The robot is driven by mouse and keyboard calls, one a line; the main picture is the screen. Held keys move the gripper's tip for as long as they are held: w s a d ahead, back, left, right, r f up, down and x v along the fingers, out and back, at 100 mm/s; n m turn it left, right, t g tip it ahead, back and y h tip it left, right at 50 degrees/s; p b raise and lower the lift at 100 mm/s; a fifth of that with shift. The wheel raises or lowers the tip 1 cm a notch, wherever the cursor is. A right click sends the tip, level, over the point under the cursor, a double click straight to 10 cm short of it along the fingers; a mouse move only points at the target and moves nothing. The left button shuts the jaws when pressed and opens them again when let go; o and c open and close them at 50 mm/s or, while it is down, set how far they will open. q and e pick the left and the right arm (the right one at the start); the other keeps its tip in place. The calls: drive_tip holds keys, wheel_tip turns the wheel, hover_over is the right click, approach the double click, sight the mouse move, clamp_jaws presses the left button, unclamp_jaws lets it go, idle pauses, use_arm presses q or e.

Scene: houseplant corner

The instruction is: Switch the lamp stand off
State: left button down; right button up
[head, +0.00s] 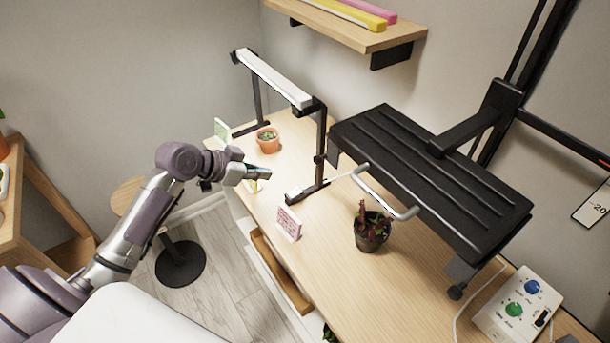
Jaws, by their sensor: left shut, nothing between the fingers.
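The lamp stand (320,140) is a black frame on the wooden table, with a long white lamp bar (272,78) across its top. I cannot tell from the bar whether it is lit. A small white piece (294,192), possibly a switch, sits at the foot of its near leg, with a pale cable running right. My left gripper (262,172) is shut and empty, pointing right over the table's left edge. It is left of and apart from the white piece and near leg. My right gripper is not in view.
A terracotta pot (267,139) stands under the lamp bar. A pink card (288,223) and a dark potted plant (372,233) stand nearer. A black slatted panel (430,175) overhangs the right side. A white control box (518,304) with knobs is at lower right.

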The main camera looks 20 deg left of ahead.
use_arm(q)
drive_tip(key=p, duration=0.2)
hover_over(293, 194)
wheel_tip(293, 194, down, 6)
drive_tip(key=shift+s+a+r, duration=0.15)
wheel_tip(293, 194, down, 3)
drive_tip(key=shift+r, duration=0.15)
drive_tip(key=shift+w+f, duration=0.2)
drive_tip(key=shift+f, duration=0.55)
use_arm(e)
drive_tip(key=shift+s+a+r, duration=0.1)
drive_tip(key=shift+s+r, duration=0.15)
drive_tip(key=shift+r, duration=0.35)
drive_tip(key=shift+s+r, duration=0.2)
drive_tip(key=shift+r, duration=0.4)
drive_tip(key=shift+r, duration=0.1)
